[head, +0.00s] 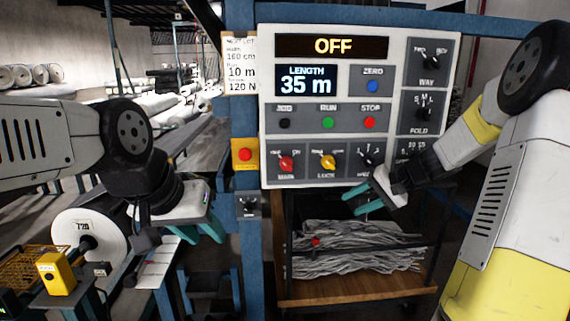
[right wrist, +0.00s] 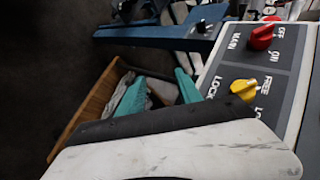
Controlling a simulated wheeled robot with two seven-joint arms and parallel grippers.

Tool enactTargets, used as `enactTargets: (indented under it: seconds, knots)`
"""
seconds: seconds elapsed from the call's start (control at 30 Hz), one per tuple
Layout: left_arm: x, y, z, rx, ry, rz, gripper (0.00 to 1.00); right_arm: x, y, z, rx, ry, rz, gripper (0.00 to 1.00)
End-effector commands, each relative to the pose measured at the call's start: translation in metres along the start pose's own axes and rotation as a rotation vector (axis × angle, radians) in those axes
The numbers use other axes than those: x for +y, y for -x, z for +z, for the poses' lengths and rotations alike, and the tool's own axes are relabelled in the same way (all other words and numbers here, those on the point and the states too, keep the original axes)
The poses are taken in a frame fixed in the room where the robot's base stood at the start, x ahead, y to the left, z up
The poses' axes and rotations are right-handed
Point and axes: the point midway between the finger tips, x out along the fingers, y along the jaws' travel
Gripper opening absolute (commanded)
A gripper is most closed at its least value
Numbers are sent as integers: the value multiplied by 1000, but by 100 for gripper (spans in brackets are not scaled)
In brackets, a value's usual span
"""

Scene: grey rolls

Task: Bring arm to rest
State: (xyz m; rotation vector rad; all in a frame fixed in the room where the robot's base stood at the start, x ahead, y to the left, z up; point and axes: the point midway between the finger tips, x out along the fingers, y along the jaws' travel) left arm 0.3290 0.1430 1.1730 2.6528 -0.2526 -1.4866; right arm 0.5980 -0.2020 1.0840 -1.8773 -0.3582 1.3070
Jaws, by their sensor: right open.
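My right arm comes in from the right. Its gripper (head: 362,199), with teal fingers, is open and empty in front of the lower edge of the control panel (head: 300,105), below the yellow knob (head: 328,161). In the right wrist view the two teal fingers (right wrist: 158,92) are apart, beside the panel's red knob (right wrist: 261,37) and yellow knob (right wrist: 244,89). My left gripper (head: 202,230) hangs at the lower left with its teal fingers apart and nothing visible between them. The panel display (head: 335,46) reads OFF; the length display (head: 306,81) reads 35 m.
A blue post (head: 247,270) carries a red button on a yellow box (head: 245,154). A wooden-based cart (head: 350,292) with grey strips stands below the panel. A white roll (head: 90,235) and a yellow box (head: 56,273) are at the lower left.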

Motion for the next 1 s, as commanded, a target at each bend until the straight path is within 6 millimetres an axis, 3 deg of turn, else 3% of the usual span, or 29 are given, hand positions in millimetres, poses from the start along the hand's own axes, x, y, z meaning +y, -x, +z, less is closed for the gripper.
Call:
enactTargets:
  seconds: [0.03, 0.2, 0.33, 0.5, 0.7, 1.0]
  knots:
    - [0, 0, 0, 0, 0, 0, 36, -19, 6, 23, -20, 58, 53, 41]
    - [0, 0, 0, 0, 0, 0, 36, -52, 32, 93, -53, 212, 218, 41]
    - [0, 0, 0, 0, 0, 0, 36, -65, 59, 142, -40, 322, 323, 41]
    - [0, 0, 0, 0, 0, 0, 36, -68, 95, 198, 15, 451, 419, 41]
    - [0, 0, 0, 0, 0, 0, 36, -57, 125, 239, 89, 555, 468, 41]
    - [0, 0, 0, 0, 0, 0, 36, -49, 135, 252, 125, 594, 480, 41]
